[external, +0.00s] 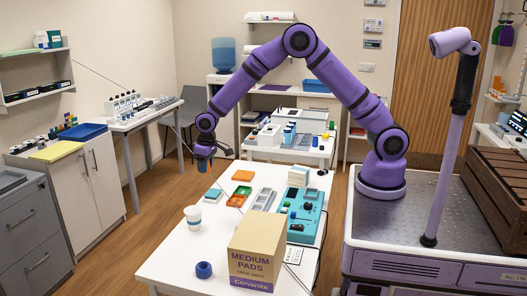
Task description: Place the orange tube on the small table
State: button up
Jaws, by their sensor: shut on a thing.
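My gripper (205,163) hangs at the end of my purple arm, pointing down, left of the white table (180,258) in front. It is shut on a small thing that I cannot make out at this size. No orange tube can be picked out for sure. A flat orange square (243,175) and another orange piece (236,201) lie on the front table. A smaller white table (262,154) with lab devices stands behind it. I cannot tell which one is the small table.
The front table holds a cardboard box (257,250), a white cup (193,217), a blue roll (204,270) and a teal device (300,210). A bench (140,122) and cabinets (90,180) stand at left. Wooden floor (150,205) is open between.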

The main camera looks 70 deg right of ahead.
jog(key=s+d+r+m, duration=0.2)
jog(key=d+r, duration=0.1)
jog(key=d, duration=0.4)
jog(key=s+d+r+m, duration=0.1)
jog(key=s+d+r, duration=0.15)
jog(key=d, duration=0.45)
jog(key=m+h, duration=0.1)
jog(key=m, duration=0.6)
send_over(232, 215)
notch_tip(232, 215, down, 15)
jog(key=shift+m+g, duration=0.3)
jog(key=shift+m, duration=0.1)
jog(key=f, duration=0.5)
jog(key=shift+s+a+f, duration=0.2)
jog(key=shift+f, duration=2.55)
jog(key=o, duration=0.9)
jog(key=shift+f, duration=0.1)
